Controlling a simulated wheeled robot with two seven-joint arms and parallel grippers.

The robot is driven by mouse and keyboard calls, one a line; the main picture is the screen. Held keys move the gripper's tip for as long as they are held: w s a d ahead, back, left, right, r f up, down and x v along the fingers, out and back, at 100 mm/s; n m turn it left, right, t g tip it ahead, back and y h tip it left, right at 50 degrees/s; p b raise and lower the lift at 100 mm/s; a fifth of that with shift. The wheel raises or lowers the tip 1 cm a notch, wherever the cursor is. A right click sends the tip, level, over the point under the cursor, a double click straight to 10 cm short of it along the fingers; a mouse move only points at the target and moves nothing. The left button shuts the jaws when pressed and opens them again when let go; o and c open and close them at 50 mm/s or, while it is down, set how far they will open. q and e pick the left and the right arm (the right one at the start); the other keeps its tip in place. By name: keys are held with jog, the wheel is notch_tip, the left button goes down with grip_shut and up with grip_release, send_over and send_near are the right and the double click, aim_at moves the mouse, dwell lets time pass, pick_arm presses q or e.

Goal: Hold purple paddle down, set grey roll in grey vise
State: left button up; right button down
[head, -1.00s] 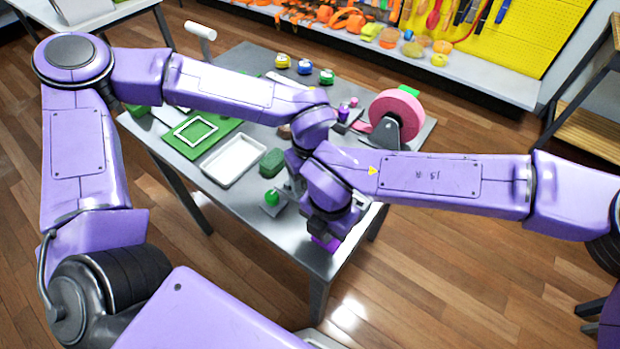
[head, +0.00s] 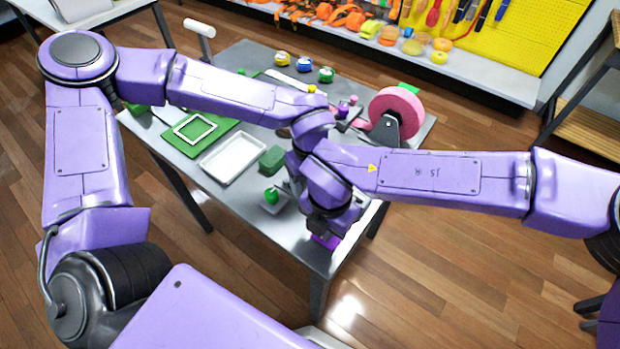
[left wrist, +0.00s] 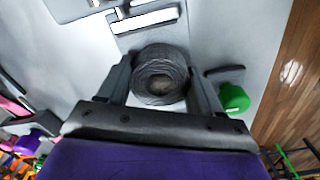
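In the left wrist view a dark grey roll (left wrist: 160,75) sits between the two fingers of my left gripper (left wrist: 159,72), both fingers against its sides and its hole facing the camera. In the head view my left gripper and the roll are hidden behind my arms. The right fingers are hidden. I cannot make out the grey vise for sure.
The grey table (head: 290,245) carries a white tray (head: 233,158), a green block (head: 271,160), a green knob (head: 271,195), a green board (head: 205,140) and a pink wheel (head: 397,110) on a stand. Several small tape measures stand at the back. The near table edge is close to my right gripper.

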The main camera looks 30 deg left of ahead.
pick_arm(q)
jog(key=o, duration=0.4)
jog(key=shift+r, duration=3.5)
jog(key=shift+r, duration=0.1)
pick_arm(e)
notch_tip(320, 180, up, 5)
jog(key=p, duration=0.4)
jog(key=shift+w+p, duration=0.1)
jog(key=shift+p, duration=0.25)
pick_arm(q)
notch_tip(320, 180, up, 6)
jog(key=shift+r+p, duration=0.1)
jog(key=shift+p, duration=0.75)
pick_arm(e)
notch_tip(320, 180, up, 2)
